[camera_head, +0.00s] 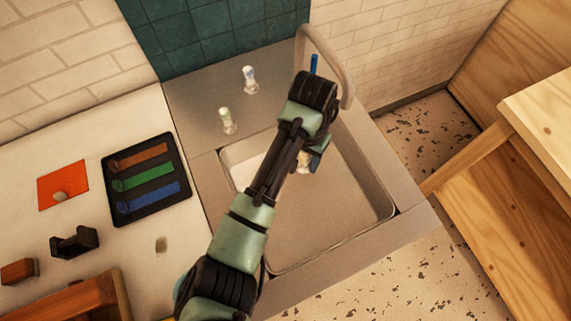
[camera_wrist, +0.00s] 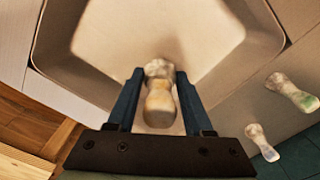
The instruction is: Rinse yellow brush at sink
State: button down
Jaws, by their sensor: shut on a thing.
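The yellow brush (camera_wrist: 159,105) has a pale yellow handle and a whitish bristle end. It sits between the two blue fingers of my gripper (camera_wrist: 160,73), which is shut on it. In the head view, my gripper (camera_head: 313,160) is over the sink basin (camera_head: 335,225), and a small part of the brush (camera_head: 304,161) shows beside the fingers. The grey curved faucet (camera_head: 336,58) stands at the basin's back edge, just beyond my wrist. I cannot make out any running water. My arm hides part of the basin.
Two other brushes stand on the ledge behind the sink, one with a blue mark (camera_head: 249,80) and one with a green mark (camera_head: 227,121). A black tray (camera_head: 111,168) with brown, green and blue strips lies left. A wooden table (camera_head: 540,110) stands right.

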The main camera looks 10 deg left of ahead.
jog(key=shift+w+a+r+m+p, duration=0.1)
jog(key=shift+r+m+p, duration=0.4)
jog(key=shift+r+p, duration=0.25)
jog(key=shift+a+m+p, duration=0.25)
jog(key=shift+m+p, duration=0.15)
jog(key=shift+p, duration=0.2)
jog(key=s+a+f+m+p, duration=0.2)
jog(key=s+a+m+p, duration=0.1)
jog(key=s+m+p, duration=0.15)
jog(key=shift+n, duration=0.35)
notch_tip(320, 180, down, 19)
jog(key=b, duration=1.9)
jog(key=shift+w+d+r, duration=0.1)
jog(key=shift+d+r, duration=0.05)
jog(key=shift+r, duration=0.05)
jog(key=shift+r, duration=0.1)
notch_tip(320, 180, up, 17)
jog(key=p, duration=1.7)
jog(key=shift+r+p, duration=0.15)
jog(key=shift+p, duration=0.25)
